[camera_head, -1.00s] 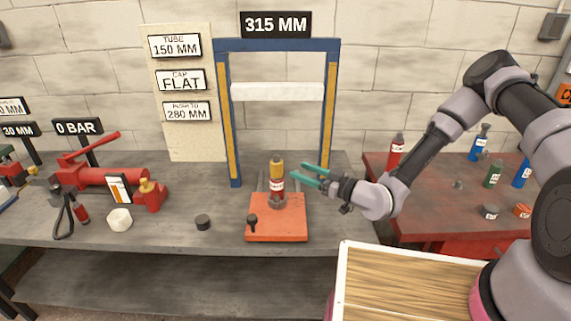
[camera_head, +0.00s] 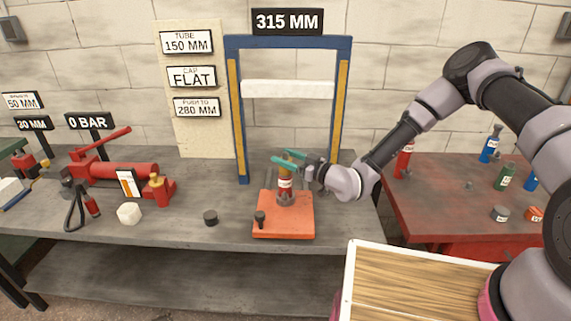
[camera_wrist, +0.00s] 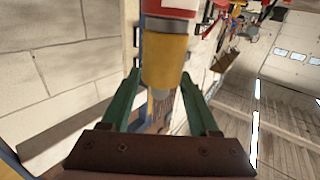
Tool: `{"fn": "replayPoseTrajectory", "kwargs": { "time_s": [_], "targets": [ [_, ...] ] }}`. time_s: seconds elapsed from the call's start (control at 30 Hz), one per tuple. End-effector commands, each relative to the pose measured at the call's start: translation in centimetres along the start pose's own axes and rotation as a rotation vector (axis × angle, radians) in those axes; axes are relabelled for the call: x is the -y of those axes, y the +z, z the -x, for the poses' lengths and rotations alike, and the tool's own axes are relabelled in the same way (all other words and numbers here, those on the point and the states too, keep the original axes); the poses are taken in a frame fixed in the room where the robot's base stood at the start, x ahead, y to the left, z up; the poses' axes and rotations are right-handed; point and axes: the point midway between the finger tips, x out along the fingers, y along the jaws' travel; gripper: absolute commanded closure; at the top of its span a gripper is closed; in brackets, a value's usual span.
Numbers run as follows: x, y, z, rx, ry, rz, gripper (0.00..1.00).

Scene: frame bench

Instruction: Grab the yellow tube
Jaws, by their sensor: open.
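The yellow tube (camera_head: 285,170) stands upright on top of a red jack body with a white label (camera_head: 285,184), on an orange-red base plate (camera_head: 283,222) in the press frame. The green fingers of my gripper (camera_head: 289,159) are at the tube's upper end and hide part of it. In the wrist view the tube (camera_wrist: 164,58) lies between the two parted fingers of my gripper (camera_wrist: 160,78), with a grey band where it meets the red body. I cannot tell whether a finger touches it.
The blue press frame (camera_head: 240,120) stands around the jack, with a white crossbar (camera_head: 288,89) above. A dark cap (camera_head: 210,218) and a white block (camera_head: 129,213) lie to the left. A red table (camera_head: 440,205) with several bottles is at the right.

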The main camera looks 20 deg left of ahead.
Motion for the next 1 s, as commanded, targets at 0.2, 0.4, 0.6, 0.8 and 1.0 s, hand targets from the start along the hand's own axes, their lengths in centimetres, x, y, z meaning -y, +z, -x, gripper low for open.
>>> {"fn": "replayPoseTrajectory", "kwargs": {
  "time_s": [0.2, 0.4, 0.6, 0.8, 1.0],
  "targets": [
    [0.0, 0.0, 0.0, 0.0, 0.0, 0.0, 0.92],
    [0.0, 0.0, 0.0, -0.001, -0.001, 0.001, 1.0],
    [0.0, -0.9, 0.0, -0.002, 0.0, 0.002, 1.0],
    [0.0, -4.7, 0.0, -0.003, -0.001, 0.004, 1.0],
    [0.0, -8.4, 0.0, -0.003, -0.001, 0.003, 1.0]
  ]
}}
